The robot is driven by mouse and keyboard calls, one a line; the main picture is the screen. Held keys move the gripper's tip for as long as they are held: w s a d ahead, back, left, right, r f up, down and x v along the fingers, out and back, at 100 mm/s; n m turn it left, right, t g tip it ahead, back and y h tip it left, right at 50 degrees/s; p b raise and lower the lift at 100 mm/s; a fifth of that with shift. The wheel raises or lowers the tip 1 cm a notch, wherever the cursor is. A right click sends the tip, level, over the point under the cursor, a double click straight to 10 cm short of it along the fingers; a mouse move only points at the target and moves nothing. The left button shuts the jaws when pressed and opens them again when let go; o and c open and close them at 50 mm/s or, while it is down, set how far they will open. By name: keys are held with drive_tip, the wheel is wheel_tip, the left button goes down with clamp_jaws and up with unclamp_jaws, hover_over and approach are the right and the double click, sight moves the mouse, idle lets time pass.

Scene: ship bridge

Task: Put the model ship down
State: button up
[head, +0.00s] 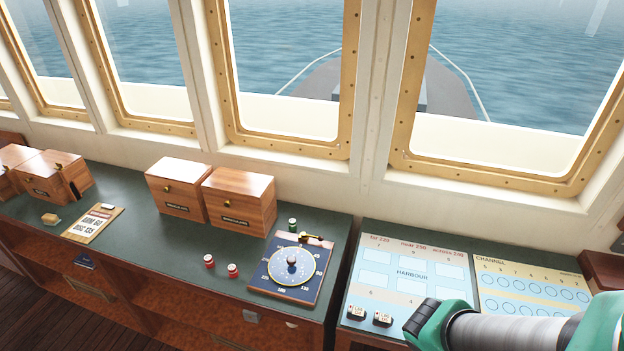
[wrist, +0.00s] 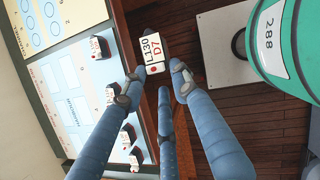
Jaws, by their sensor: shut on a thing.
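My gripper (wrist: 156,80) shows in the wrist view with its blue fingers closed around the near end of a model ship. The held model ship (wrist: 153,49) is a small dark block with white labels reading L130 and D7 and a red dot. It appears over the console's wooden edge and the floor, off the chart. In the head view neither gripper nor held ship can be made out. The harbour chart (head: 408,262) is a pale blue board with outlined boxes; it also shows in the wrist view (wrist: 84,92). Other small labelled ships (head: 357,313) (wrist: 103,48) stand on it.
The channel chart (head: 531,290) with rows of circles lies right of the harbour chart. On the left, a green counter (head: 135,230) bears wooden boxes (head: 238,200), a dial board (head: 292,266), red-topped pieces (head: 209,261) and a clipboard (head: 93,223). Several harbour boxes look empty.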

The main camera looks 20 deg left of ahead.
drive_tip(key=w+a+r+n+y+b, duration=0.15)
drive_tip(key=w+a+n+y, duration=0.65)
drive_tip(key=w+a+n, duration=2.1)
drive_tip(key=w+f+m, duration=0.2)
drive_tip(key=w+f, duration=0.1)
drive_tip(key=f, duration=0.2)
drive_tip(key=shift+w+a+f, duration=0.2)
drive_tip(key=shift+a+f, duration=0.1)
drive_tip(key=shift+f, duration=0.1)
idle(0.4)
drive_tip(key=w+a, duration=0.2)
drive_tip(key=w, duration=0.3)
drive_tip(key=w+a+f+b, duration=0.1)
drive_tip(key=w+a, duration=0.1)
drive_tip(key=w, duration=0.2)
drive_tip(key=w+a+b, duration=0.1)
drive_tip(key=w+a, duration=0.1)
drive_tip(key=w, duration=0.3)
drive_tip(key=shift+w+a+f, duration=0.3)
